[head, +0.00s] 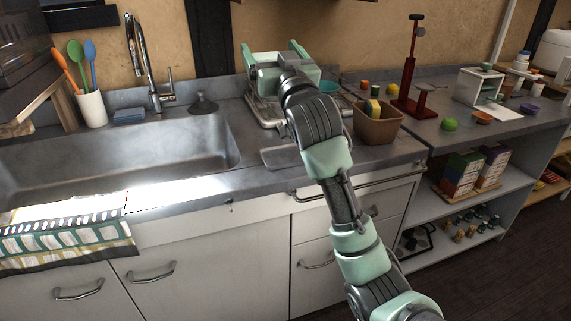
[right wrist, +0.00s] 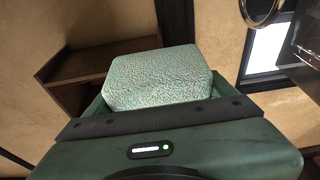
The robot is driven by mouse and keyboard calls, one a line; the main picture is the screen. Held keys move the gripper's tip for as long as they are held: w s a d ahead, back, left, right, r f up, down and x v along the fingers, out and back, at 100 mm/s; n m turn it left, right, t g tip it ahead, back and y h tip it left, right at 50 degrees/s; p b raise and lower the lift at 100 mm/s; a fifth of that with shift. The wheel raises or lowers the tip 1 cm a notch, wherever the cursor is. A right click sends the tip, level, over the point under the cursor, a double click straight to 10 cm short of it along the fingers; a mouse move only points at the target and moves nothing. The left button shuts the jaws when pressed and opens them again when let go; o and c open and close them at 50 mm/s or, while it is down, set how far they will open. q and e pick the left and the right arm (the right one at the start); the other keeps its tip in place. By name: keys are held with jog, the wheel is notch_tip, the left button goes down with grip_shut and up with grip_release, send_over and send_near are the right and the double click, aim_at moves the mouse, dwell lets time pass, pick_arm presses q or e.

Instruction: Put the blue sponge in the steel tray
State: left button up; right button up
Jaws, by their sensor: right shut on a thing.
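A blue sponge (head: 129,116) lies on the back ledge of the sink, left of the tap. My right gripper (head: 272,50) is above the back of the counter, right of the sink. In the right wrist view it is shut on a pale, greenish, rough-textured block (right wrist: 160,79). My left gripper is not in view.
A brown bin (head: 376,127) with a yellow item stands right of my arm. A cup of utensils (head: 92,109), the tap (head: 150,65) and the sink (head: 110,160) are at left. A red stand (head: 411,80) and small items crowd the right counter.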

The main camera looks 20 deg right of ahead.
jog(key=shift+f, duration=0.2)
notch_tip(320, 180, down, 16)
jog(key=b, duration=0.4)
jog(key=shift+r, duration=0.2)
notch_tip(320, 180, down, 4)
jog(key=shift+r+b, duration=0.1)
jog(key=shift+b, duration=0.75)
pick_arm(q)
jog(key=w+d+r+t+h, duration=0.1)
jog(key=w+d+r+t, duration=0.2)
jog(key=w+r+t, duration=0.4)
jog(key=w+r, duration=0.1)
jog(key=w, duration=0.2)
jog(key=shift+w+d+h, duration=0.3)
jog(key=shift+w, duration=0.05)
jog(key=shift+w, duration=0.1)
